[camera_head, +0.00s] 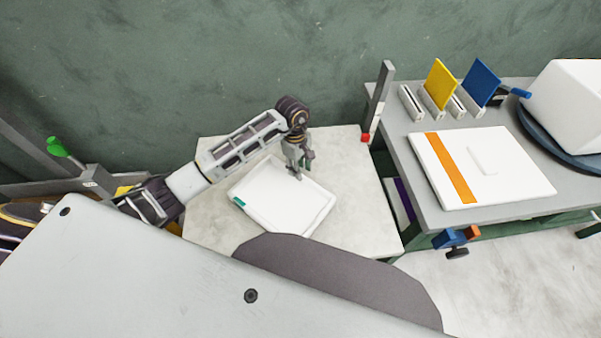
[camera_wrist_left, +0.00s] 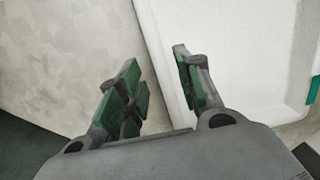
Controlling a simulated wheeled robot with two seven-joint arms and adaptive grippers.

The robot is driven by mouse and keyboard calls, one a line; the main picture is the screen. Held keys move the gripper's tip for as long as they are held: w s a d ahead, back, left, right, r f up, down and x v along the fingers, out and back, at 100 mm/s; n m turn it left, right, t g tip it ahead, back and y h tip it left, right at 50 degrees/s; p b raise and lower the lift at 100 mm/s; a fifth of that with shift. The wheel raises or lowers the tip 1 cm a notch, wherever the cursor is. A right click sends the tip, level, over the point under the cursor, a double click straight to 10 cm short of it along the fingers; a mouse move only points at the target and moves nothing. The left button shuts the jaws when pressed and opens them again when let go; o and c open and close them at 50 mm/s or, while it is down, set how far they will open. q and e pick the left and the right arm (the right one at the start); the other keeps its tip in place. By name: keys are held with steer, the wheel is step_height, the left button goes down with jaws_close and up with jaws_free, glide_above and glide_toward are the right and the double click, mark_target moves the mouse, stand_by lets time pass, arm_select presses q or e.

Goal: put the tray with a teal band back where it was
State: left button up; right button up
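The white tray (camera_head: 270,205) with a teal band (camera_head: 239,201) lies on the pale stone-topped table, turned at an angle. My left gripper (camera_head: 299,172) points down at the tray's far rim. In the left wrist view its two green-padded fingers (camera_wrist_left: 160,90) are apart. The tray's edge (camera_wrist_left: 165,55) runs between them, one finger over the tray side and one over the bare tabletop. Whether the fingers touch the rim, I cannot tell. A bit of the teal band (camera_wrist_left: 314,88) shows at the right edge there. My right gripper is not in view.
A grey table (camera_head: 400,135) on the right holds a white panel with an orange band (camera_head: 450,165), slotted blocks with yellow (camera_head: 440,82) and blue plates (camera_head: 481,82), and a white box (camera_head: 570,100). A grey post (camera_head: 380,95) stands between the tables. Bare stone tabletop (camera_head: 350,165) surrounds the tray.

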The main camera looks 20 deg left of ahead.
arm_select(q)
step_height(320, 180, up, 9)
steer(key=shift+w+a+f, duration=0.2)
steer(key=shift+a, duration=0.25)
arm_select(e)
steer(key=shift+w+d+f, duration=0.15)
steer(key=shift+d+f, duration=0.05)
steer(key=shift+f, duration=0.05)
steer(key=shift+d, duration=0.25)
